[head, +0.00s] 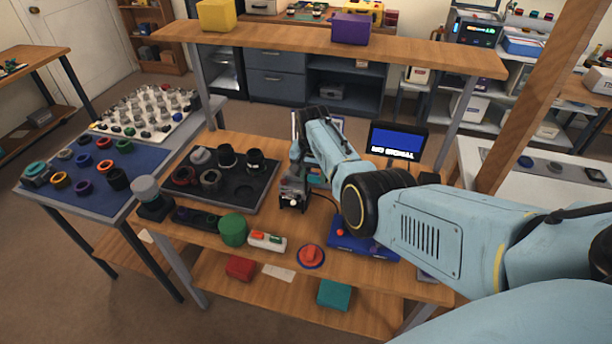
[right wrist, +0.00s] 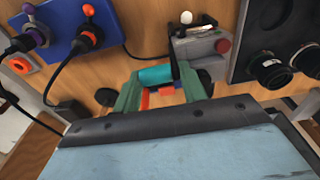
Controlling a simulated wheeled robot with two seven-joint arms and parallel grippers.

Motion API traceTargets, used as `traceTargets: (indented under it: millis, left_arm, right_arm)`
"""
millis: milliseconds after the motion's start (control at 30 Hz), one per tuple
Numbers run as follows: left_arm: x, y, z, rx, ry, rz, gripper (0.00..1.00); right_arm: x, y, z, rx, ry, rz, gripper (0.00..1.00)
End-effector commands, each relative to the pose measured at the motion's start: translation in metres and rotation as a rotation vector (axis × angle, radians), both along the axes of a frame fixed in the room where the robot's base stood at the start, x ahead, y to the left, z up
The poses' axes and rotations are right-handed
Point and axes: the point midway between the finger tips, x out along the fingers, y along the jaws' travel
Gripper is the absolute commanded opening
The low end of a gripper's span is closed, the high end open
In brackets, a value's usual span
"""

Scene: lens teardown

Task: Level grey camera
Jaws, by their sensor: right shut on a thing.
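A small grey boxy device (head: 293,191), which looks like the grey camera, stands on the wooden bench right of the black tray. It has a white round knob. In the right wrist view this grey device (right wrist: 198,46) shows a red button and stands just beyond my gripper. My right gripper (right wrist: 160,88) has green fingers and is shut on a teal piece (right wrist: 155,75), with orange and purple parts beside it. I cannot tell whether that piece is joined to the grey device. In the head view my own arm largely hides this gripper. My left gripper is not in view.
The black tray (head: 262,198) holds dark lens parts. A wooden shelf (head: 330,42) spans the bench's back.

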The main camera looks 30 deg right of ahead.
Motion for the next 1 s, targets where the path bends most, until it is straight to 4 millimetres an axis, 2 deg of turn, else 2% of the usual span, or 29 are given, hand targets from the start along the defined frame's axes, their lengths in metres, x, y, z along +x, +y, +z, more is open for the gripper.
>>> traceTargets:
  millis: [33, 133, 767, 800, 900, 1000]
  left_arm:
    - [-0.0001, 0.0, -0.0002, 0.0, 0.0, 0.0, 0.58]
    - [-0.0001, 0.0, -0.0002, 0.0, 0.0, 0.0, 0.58]
    - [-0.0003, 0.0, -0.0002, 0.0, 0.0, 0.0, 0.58]
    - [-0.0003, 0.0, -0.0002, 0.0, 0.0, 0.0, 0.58]
    - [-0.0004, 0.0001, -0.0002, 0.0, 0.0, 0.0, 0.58]
    - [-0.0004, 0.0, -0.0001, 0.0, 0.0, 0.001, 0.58]
  right_arm:
    - [-0.0031, -0.0123, -0.0019, -0.018, 0.005, -0.008, 0.01]
    - [-0.0032, -0.0161, -0.0019, -0.018, 0.002, -0.012, 0.01]
    - [-0.0031, -0.0216, -0.0017, -0.02, -0.001, -0.016, 0.01]
    - [-0.0031, -0.0216, -0.0017, -0.02, -0.001, -0.016, 0.43]
    - [-0.003, -0.0213, -0.0015, -0.019, -0.002, -0.016, 0.56]
    - [-0.0026, -0.0204, -0.001, -0.017, -0.003, -0.015, 0.56]
